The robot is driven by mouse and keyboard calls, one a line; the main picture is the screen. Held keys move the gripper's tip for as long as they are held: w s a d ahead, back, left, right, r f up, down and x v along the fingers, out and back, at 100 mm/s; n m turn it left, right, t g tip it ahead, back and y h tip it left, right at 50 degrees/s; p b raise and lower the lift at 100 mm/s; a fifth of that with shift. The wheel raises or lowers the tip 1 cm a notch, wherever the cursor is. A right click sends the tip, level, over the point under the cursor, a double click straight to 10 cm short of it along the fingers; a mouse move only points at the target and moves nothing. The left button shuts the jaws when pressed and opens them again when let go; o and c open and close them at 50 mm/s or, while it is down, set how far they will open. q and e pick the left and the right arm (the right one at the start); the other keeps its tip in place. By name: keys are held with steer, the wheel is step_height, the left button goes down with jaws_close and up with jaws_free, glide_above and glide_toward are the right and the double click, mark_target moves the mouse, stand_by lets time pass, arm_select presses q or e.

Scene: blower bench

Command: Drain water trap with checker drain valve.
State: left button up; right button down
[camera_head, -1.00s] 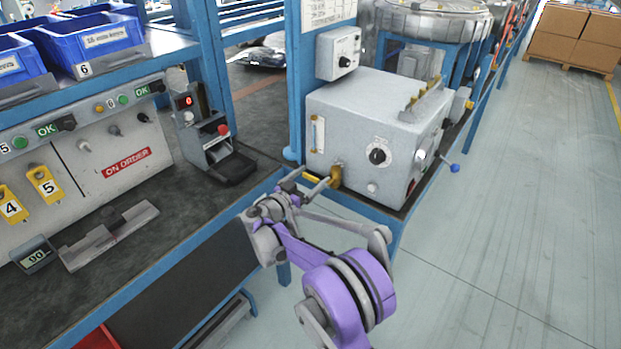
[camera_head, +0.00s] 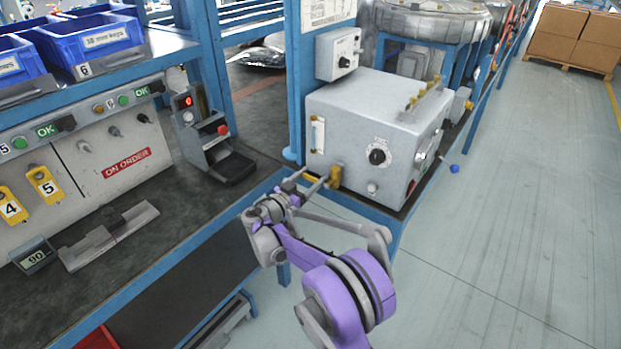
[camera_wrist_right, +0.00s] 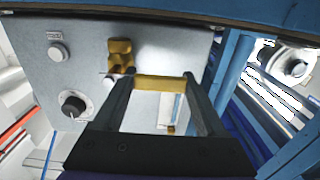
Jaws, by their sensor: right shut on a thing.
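The checker (camera_head: 350,110) is a grey box on the blue-framed bench, with a dark round knob on its front. A pale upright tube (camera_head: 318,133), possibly the water trap, is on the front's left side; its water level is too small to read. The brass drain valve (camera_head: 336,176) sits low on the front below it. My right gripper (camera_head: 314,179) is at the valve. In the right wrist view its two fingers (camera_wrist_right: 160,88) are shut on the yellow valve handle (camera_wrist_right: 160,83), beside the brass valve body (camera_wrist_right: 122,62). My left gripper is out of view.
A blue post (camera_head: 295,80) with a small grey control box (camera_head: 338,53) stands left of the checker. A blue-knobbed lever (camera_head: 454,169) sticks out at its right. A small device with a red button (camera_head: 205,140) stands on the bench. The floor at right is clear.

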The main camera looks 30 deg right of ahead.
steer(key=shift+f, duration=0.1)
steer(key=f+n, duration=0.1)
steer(key=n, duration=0.2)
steer(key=shift+s+f+b, duration=0.1)
steer(key=shift+f+b, duration=0.2)
steer(key=shift+f, duration=0.05)
steer(key=shift+s+d+f+n+b, duration=0.3)
steer(key=shift+s+f+n, duration=0.35)
steer(key=shift+n, duration=1.45)
steer(key=shift+s+d+f+n+b, duration=0.25)
steer(key=shift+s+f+n+b, duration=0.3)
steer(key=shift+n, duration=1.55)
steer(key=shift+s+d+f+n+b, duration=0.25)
steer(key=shift+s+f+n, duration=0.45)
steer(key=shift+n, duration=1.4)
jaws_free()
